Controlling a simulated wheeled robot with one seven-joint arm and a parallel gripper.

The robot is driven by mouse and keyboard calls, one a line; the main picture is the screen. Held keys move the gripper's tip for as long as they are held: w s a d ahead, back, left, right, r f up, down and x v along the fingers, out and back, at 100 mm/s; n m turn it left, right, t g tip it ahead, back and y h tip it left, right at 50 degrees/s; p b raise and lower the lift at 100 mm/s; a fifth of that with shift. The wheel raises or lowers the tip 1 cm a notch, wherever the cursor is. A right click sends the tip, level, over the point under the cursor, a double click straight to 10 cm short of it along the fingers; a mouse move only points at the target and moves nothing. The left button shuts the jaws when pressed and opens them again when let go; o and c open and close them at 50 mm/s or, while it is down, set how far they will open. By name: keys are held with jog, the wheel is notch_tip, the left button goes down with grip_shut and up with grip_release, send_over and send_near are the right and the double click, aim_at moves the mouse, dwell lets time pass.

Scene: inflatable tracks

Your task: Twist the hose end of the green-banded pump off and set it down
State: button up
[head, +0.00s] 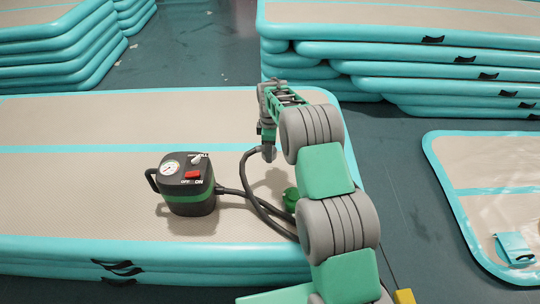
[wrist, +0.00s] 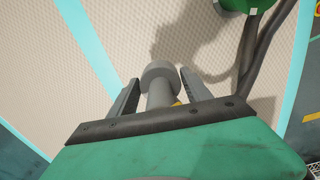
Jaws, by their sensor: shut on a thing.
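The green-banded pump (head: 187,184), black with a gauge and a red switch, stands upright on the near inflatable track (head: 100,225). Its black hose (head: 249,185) runs right and loops up to my gripper (head: 268,140). In the wrist view, my gripper (wrist: 160,88) is shut on the grey hose end (wrist: 159,73), a short cylinder with a wider round head. The hose end appears clear of the track, with shadow on the surface beyond it. A green round part (head: 290,198) shows behind my arm, partly hidden; I cannot tell whether it is a valve.
Stacked teal-edged tracks stand at the back right (head: 420,55) and back left (head: 60,50). A flat mat (head: 495,180) lies on the floor at the right. The track surface left of the pump is clear.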

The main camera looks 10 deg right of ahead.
jog(key=b, duration=0.4)
send_over(270, 170)
jog(key=shift+f, duration=3.55)
jog(key=shift+f+b, duration=0.35)
jog(key=shift+f, duration=0.25)
jog(key=o, duration=1.5)
